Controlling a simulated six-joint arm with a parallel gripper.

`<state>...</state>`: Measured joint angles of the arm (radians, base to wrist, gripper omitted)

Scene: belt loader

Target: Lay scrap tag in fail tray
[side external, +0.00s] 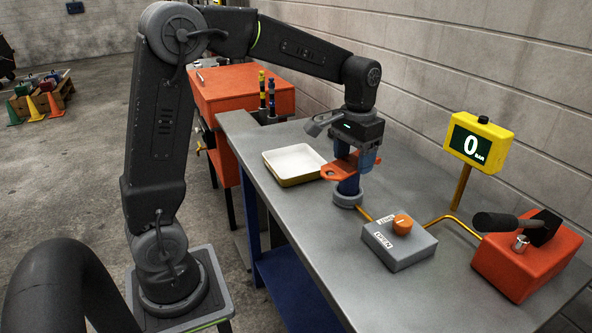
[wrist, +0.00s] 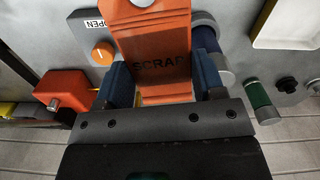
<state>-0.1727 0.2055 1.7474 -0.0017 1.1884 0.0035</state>
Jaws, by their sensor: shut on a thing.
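The orange scrap tag (wrist: 158,60), lettered SCRAP, is between the two blue fingers of my gripper (wrist: 160,85) in the wrist view. In the side view the gripper (side external: 355,160) is shut on the tag (side external: 340,172), which sticks out to the left, roughly flat. The tag is above the bench, by a blue post with a grey collar (side external: 347,198); I cannot tell whether they touch. The tray (side external: 286,181), white inside with a yellowish outer wall, lies on the bench to the left of the gripper. Its corner shows at upper right in the wrist view (wrist: 288,28).
A grey control box (side external: 400,250) with an orange knob stands in front of the post. A yellow display reading 0 (side external: 483,135) and a red box with a black hammer-like tool (side external: 525,255) are at right. A red toolbox (side external: 240,90) stands behind the tray.

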